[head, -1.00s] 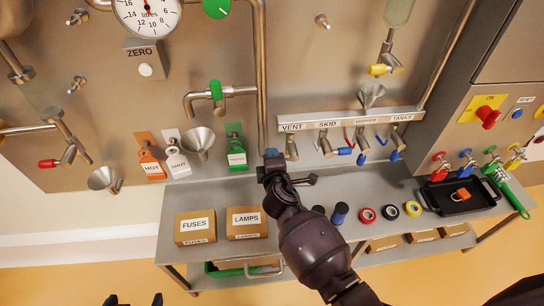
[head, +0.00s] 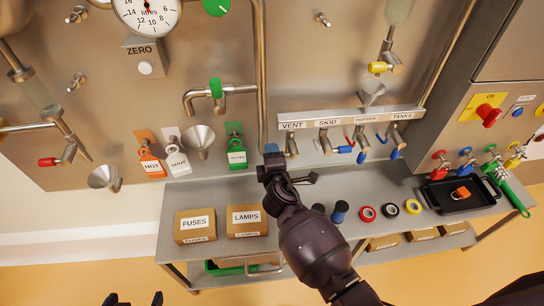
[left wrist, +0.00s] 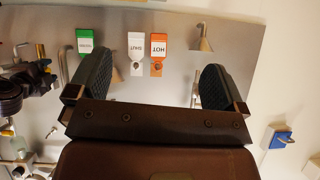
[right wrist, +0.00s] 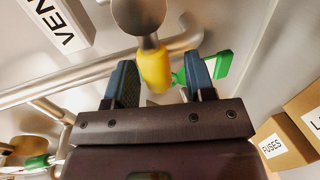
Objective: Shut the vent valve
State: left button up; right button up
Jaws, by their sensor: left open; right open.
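The vent valve (head: 291,146) hangs under the VENT label at the left end of the labelled strip. My right gripper (head: 291,165) is just below it in the head view and partly covers it. In the right wrist view the valve's metal body (right wrist: 140,17) ends in a yellow handle (right wrist: 154,68). The handle sits between the tips of my open right gripper (right wrist: 160,82), with gaps on both sides. My left gripper (head: 133,299) is open and empty at the bottom edge of the head view; the left wrist view also shows it open (left wrist: 155,85).
The SKID valve (head: 325,145) and others hang to the right. A vertical pipe (head: 262,80) runs just left of the vent valve. Below is a shelf with FUSES (head: 195,226) and LAMPS (head: 247,221) boxes, tape rolls and a black tray (head: 430,198). HOT, SHUT and green tags hang left.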

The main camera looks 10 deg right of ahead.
jog(key=p+v, duration=0.1)
jog(key=v, duration=0.9)
jog(key=shift+s, duration=0.4)
jog(key=shift+r, duration=0.1)
jog(key=s+d+f+m+g, duration=0.2)
jog(key=s+d+f+m, duration=0.1)
jog(key=s+d+m, duration=0.5)
jog(key=s+d+f+m+g, duration=0.2)
jog(key=s+d+f+m, duration=0.2)
jog(key=s+d+m, duration=0.4)
jog(key=s+d, duration=0.3)
jog(key=s, duration=0.2)
jog(key=shift+f+m+y, duration=0.3)
jog(key=shift+m, duration=0.1)
